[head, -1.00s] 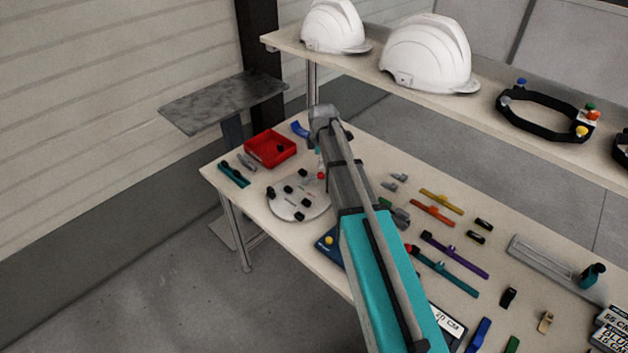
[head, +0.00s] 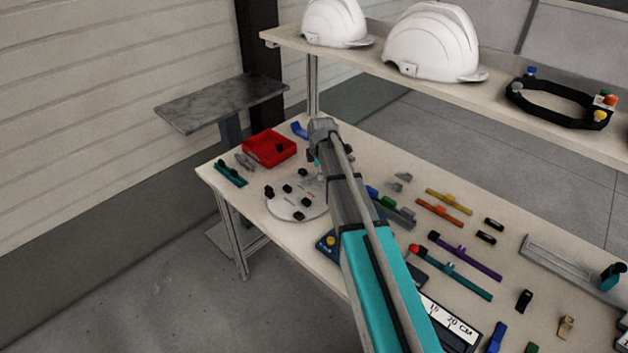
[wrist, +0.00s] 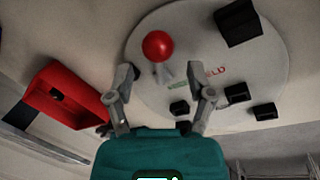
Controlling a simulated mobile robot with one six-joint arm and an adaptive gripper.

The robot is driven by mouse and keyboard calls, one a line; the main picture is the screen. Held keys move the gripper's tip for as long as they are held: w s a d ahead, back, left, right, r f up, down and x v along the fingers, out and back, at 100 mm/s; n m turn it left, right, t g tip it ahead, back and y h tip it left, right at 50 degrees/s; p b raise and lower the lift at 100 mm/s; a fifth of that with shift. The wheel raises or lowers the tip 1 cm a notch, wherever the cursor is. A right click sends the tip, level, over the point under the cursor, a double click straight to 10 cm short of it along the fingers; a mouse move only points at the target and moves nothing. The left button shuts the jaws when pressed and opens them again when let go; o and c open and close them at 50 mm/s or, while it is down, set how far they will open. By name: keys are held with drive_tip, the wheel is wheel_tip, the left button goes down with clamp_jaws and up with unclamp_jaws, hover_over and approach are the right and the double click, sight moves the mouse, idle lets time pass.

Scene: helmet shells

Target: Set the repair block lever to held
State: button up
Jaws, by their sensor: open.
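The repair block is a round pale grey disc (head: 290,207) with several black blocks on it, near the table's left end. In the wrist view the disc (wrist: 190,35) carries a lever with a red ball knob (wrist: 158,46) and a short grey stem. Red lettering (wrist: 212,72), partly covered and ending in "LD", lies right of the stem, with green lettering below it. My gripper (wrist: 166,85) is open, its fingers on either side below the knob, with nothing clearly held. In the head view my arm hides the knob and the fingertips.
A red bin (head: 269,148) stands behind the disc, and a teal part (head: 230,174) lies at the table's left edge. Coloured strips and small parts cover the table right of my arm. White helmets (head: 432,45) stand on the shelf behind.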

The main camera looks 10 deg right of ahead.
drive_tip(key=shift+w+f+b, duration=0.25)
drive_tip(key=shift+f+b, duration=0.6)
drive_tip(key=shift+f, duration=0.3)
clamp_jaws()
